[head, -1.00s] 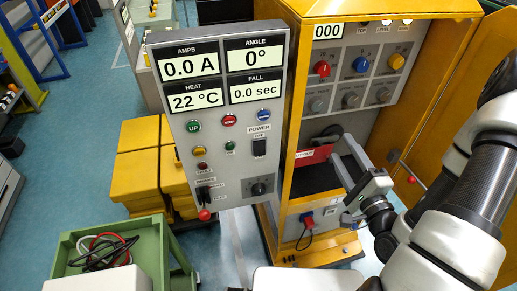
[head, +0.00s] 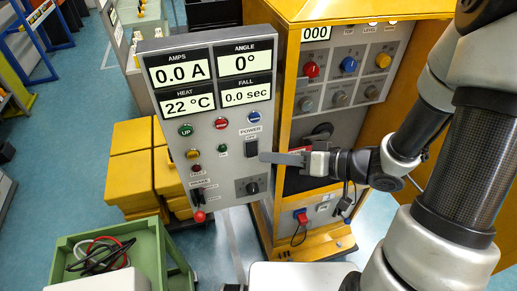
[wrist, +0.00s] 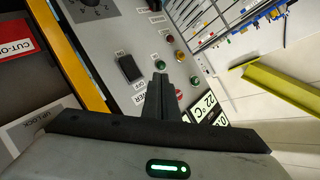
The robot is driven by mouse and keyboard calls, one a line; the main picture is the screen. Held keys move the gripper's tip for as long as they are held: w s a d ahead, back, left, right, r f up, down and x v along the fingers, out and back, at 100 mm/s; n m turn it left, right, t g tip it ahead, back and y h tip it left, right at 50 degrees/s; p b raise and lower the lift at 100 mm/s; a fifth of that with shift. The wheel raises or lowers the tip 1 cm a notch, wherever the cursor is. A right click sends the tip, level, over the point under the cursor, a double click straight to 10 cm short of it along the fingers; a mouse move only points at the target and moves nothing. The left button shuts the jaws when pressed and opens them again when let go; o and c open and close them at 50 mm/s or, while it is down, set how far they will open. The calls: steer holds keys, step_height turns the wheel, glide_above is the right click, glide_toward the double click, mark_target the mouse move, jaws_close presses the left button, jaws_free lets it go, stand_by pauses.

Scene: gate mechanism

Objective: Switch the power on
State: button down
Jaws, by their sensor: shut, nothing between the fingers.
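The black power switch (head: 251,149) is a rocker on the grey control panel (head: 228,180), under the POWER label. In the wrist view the switch (wrist: 130,68) lies between its ON and OFF labels, left of my fingertips. Which side is pressed in is too small to tell. My gripper (head: 266,157) is shut and empty, pointing left with its tips at the right edge of the panel, just right of and slightly below the switch. The closed fingers (wrist: 160,78) also show in the wrist view. Whether they touch the panel I cannot tell.
Several buttons, a black knob (head: 252,187) and a red-tipped lever (head: 199,215) sit on the same panel. Its displays read 0.0 A, 0°, 22 °C and 0.0 sec. A yellow cabinet (head: 285,95) stands right behind it. A green cart (head: 150,232) is at lower left.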

mark_target(252, 149)
steer(key=d+r+n+h, duration=0.1)
steer(key=n+h, duration=0.1)
steer(key=n, duration=0.3)
steer(key=r+n+g+h+p, duration=0.1)
steer(key=n+h, duration=0.1)
steer(key=n, duration=0.3)
steer(key=s+d+r+n+h, duration=0.1)
steer(key=n+h, duration=0.2)
steer(key=n, duration=0.2)
steer(key=shift+d+r+n+g, duration=0.3)
steer(key=shift+n+g, duration=0.1)
steer(key=w+a+f+b, duration=0.2)
steer(key=w+a+f, duration=0.4)
steer(key=w+f, duration=0.1)
steer(key=shift+f, duration=0.9)
